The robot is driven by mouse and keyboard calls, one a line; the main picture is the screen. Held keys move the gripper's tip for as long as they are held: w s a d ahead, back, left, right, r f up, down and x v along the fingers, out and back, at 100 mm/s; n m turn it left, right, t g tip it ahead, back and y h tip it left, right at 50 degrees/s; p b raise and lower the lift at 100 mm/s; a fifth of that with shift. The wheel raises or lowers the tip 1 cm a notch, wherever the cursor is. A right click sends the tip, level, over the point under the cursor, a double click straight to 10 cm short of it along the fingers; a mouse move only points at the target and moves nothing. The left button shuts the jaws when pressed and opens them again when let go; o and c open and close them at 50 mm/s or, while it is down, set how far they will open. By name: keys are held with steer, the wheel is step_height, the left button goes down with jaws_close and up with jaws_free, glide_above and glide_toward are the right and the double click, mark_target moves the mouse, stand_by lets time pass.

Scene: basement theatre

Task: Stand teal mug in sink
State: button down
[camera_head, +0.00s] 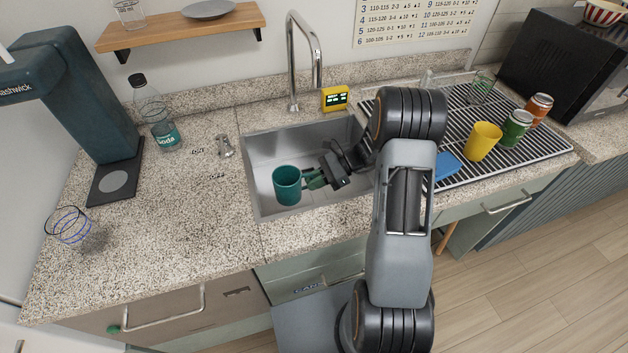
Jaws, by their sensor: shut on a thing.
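The teal mug (287,185) is upright over the left part of the sink (258,150), within its rim. Its open top faces up and its handle side points right, toward my gripper (314,180). My gripper reaches in from the right and is shut on the mug at its handle side. The fingertips are small and partly hidden by the gripper body. I cannot tell whether the mug's base touches the sink floor.
A tall faucet (305,60) stands behind the sink, with a yellow timer (335,98) beside it. A drying rack (545,150) on the right holds a yellow cup (483,141), a blue sponge (447,165) and cans. A soda bottle (155,115) stands left on clear counter.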

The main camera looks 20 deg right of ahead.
steer(key=shift+f+b, duration=0.35)
steer(key=shift+f, duration=0.2)
steer(key=c, duration=1.2)
jaws_free()
steer(key=shift+r, duration=0.1)
